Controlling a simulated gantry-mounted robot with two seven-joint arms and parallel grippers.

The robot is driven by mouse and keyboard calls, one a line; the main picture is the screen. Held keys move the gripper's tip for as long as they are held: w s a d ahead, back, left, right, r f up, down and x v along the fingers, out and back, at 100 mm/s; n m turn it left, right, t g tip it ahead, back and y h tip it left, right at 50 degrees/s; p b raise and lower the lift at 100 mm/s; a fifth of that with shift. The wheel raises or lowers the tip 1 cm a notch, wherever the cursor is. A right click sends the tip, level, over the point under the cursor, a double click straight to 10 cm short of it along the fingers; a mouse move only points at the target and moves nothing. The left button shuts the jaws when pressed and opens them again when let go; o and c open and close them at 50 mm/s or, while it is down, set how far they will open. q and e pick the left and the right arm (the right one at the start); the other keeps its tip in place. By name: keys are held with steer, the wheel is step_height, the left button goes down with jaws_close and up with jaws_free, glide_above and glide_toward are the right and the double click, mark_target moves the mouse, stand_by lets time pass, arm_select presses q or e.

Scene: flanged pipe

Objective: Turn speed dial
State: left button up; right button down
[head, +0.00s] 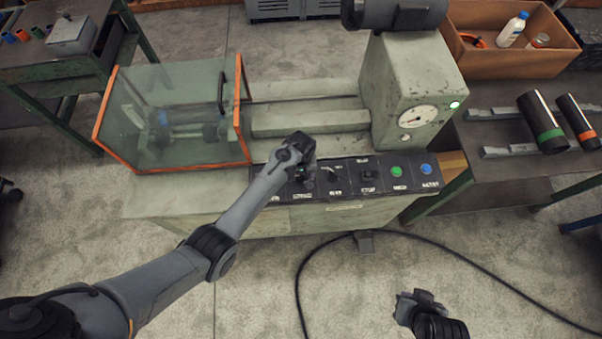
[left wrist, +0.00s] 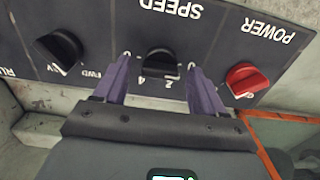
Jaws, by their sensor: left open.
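The speed dial (left wrist: 160,63) is a black round knob under the word SPEED in the left wrist view, with small numbers around it. My left gripper (left wrist: 158,76) is open, with one purple finger on each side of the dial. I cannot tell whether either finger touches it. In the head view my left gripper (head: 303,165) is over the left part of the black control panel (head: 350,188) and mostly hides the dial. My right gripper (head: 418,299) is low in the head view, away from the panel; its finger opening is unclear.
A red POWER knob (left wrist: 246,79) and another black knob (left wrist: 59,49) flank the dial. Green (head: 396,171) and blue (head: 426,169) buttons are farther right on the panel. An orange-edged clear guard (head: 180,115) stands left. A black cable (head: 300,270) lies on the floor.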

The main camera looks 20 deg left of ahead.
arm_select(q)
steer(key=c, duration=1.1)
steer(key=shift+o, duration=0.2)
